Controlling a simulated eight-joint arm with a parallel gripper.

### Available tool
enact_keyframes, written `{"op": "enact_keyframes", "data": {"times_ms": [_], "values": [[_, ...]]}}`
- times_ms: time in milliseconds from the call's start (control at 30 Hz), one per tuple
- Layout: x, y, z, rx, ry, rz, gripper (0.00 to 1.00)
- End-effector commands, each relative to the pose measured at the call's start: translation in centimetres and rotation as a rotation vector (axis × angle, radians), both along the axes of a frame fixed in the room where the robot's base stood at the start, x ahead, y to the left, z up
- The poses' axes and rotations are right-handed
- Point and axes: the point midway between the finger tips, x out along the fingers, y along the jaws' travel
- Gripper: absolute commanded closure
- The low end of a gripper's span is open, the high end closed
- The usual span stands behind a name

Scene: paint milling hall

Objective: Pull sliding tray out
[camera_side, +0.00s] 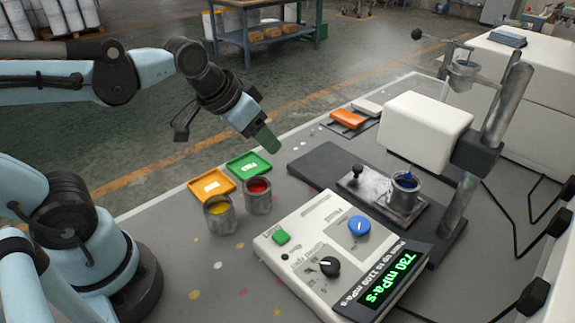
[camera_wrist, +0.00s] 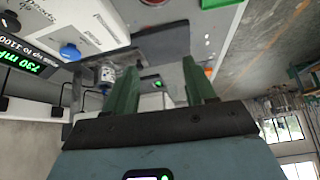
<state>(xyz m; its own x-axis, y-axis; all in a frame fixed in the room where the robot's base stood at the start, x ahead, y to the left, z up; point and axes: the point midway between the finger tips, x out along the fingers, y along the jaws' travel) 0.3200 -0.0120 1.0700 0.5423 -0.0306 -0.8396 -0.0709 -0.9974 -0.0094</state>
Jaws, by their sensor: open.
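The sliding tray (camera_side: 373,198) is a grey metal plate on a dark base (camera_side: 316,166) under the viscometer head. A black knob (camera_side: 357,171) stands on its near-left end. A metal cup of blue paint (camera_side: 404,191) stands on the tray below the head. My gripper (camera_side: 268,140) hangs in the air above the bench, left of the base and apart from the tray and its knob. Its green fingers are spread and empty in the wrist view (camera_wrist: 162,85). The knob cannot be made out clearly in the wrist view.
The control box (camera_side: 318,240) with a blue knob (camera_side: 359,225) and display reading 730 mPa·s (camera_side: 390,277) stands in front of the tray. Yellow (camera_side: 220,214) and red (camera_side: 258,195) paint cups stand left.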

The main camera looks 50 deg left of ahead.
Motion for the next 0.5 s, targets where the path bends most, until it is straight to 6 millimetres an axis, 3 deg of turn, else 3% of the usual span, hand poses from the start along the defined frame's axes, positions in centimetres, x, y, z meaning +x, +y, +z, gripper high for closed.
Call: {"op": "enact_keyframes", "data": {"times_ms": [200, 500], "values": [[5.1, -2.1, 1.7, 0.013, 0.062, -0.106, 0.45], [11.8, -5.4, 1.2, 0.028, 0.143, -0.248, 0.45]]}}
